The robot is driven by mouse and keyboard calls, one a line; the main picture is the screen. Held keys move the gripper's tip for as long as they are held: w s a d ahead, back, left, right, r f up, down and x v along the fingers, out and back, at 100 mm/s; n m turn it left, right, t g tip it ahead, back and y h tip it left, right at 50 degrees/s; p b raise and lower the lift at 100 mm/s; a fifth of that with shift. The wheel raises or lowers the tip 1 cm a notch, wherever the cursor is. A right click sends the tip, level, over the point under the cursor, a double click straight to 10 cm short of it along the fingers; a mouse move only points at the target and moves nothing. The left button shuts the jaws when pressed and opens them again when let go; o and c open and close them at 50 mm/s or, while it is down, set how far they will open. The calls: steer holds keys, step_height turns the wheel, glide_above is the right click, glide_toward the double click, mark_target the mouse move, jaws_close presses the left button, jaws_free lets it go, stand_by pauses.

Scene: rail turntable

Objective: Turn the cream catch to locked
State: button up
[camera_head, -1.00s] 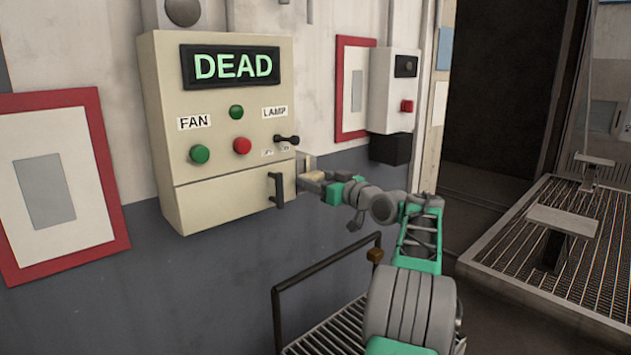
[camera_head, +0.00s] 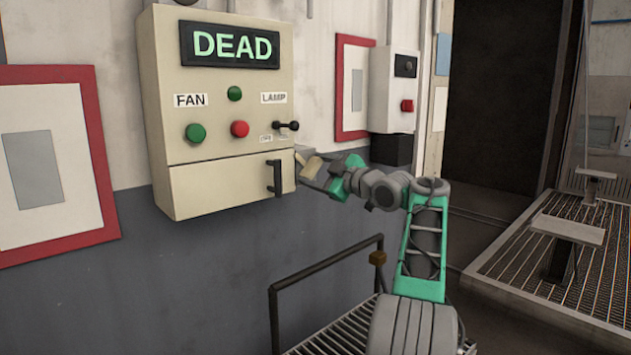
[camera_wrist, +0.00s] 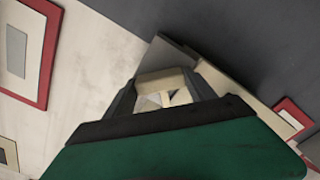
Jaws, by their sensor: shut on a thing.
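The cream catch (camera_head: 311,168) is a small cream piece at the right side of the cream control box (camera_head: 225,185), beside the box's lower cover. It looks tilted. My gripper (camera_head: 314,171) is shut on it, with a finger on each side. In the wrist view the cream catch (camera_wrist: 163,79) sits between the fingertips of my gripper (camera_wrist: 165,90), and the box shows tilted behind. The catch's mount and any lock marking are hidden or too small to tell.
The box has a dark handle (camera_head: 276,178), a lamp lever (camera_head: 287,126), green and red buttons and a display (camera_head: 230,45) reading DEAD. A grey box (camera_head: 394,90) hangs to the right. A dark rail (camera_head: 325,268) stands below in front.

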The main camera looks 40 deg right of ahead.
steer(key=n+b, duration=0.2)
steer(key=n, duration=0.2)
steer(key=shift+f+n, duration=0.1)
steer(key=shift+n, duration=0.2)
steer(key=n+b, duration=0.1)
steer(key=n, duration=0.3)
steer(key=shift+n, duration=0.3)
steer(key=o, duration=1.4)
steer(key=shift+s+d+b, duration=0.15)
steer(key=shift+s+b, duration=1.15)
steer(key=shift+s, duration=2.6)
